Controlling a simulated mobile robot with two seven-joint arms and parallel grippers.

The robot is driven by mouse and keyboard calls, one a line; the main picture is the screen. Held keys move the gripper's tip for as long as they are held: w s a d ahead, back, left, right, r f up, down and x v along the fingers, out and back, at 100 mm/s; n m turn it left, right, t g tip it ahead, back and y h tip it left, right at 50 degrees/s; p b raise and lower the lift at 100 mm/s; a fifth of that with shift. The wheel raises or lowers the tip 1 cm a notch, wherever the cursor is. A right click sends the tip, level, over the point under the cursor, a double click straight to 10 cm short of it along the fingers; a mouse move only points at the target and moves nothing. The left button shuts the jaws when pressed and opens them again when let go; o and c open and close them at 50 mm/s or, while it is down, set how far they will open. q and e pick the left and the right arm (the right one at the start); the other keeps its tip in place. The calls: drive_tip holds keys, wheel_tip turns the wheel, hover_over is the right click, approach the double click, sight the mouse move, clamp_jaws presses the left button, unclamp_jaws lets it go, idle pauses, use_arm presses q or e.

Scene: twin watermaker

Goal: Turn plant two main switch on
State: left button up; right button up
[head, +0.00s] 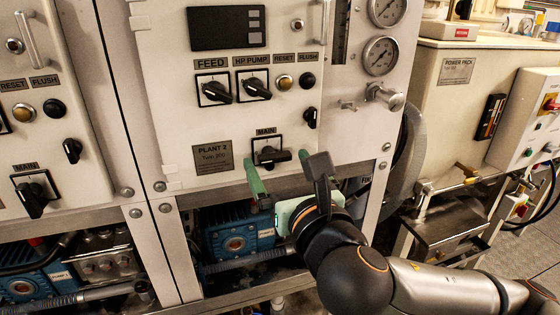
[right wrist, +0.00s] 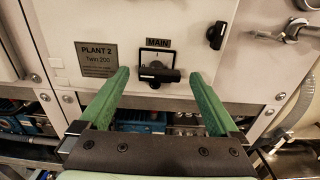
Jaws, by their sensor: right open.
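The plant two main switch (head: 271,156) is a black rotary handle on a white plate under the label MAIN, low on the middle panel. Its handle lies roughly level. It also shows in the right wrist view (right wrist: 157,74), ahead of and between the two green fingers. My right gripper (head: 280,173) is open and empty, just below and in front of the switch, with one finger on each side; I see no contact. In the right wrist view my right gripper (right wrist: 158,92) has its fingers wide apart. My left gripper is not in view.
The PLANT 2 plate (head: 212,157) is left of the switch. FEED (head: 214,90) and HP PUMP (head: 253,86) knobs sit above, and a small black knob (head: 311,117) upper right. The panel's lower edge and blue pumps (head: 236,243) lie below. Another MAIN switch (head: 34,193) is on the left panel.

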drive_tip(key=shift+w, duration=0.1)
drive_tip(key=shift+c, duration=0.3)
drive_tip(key=c, duration=1.3)
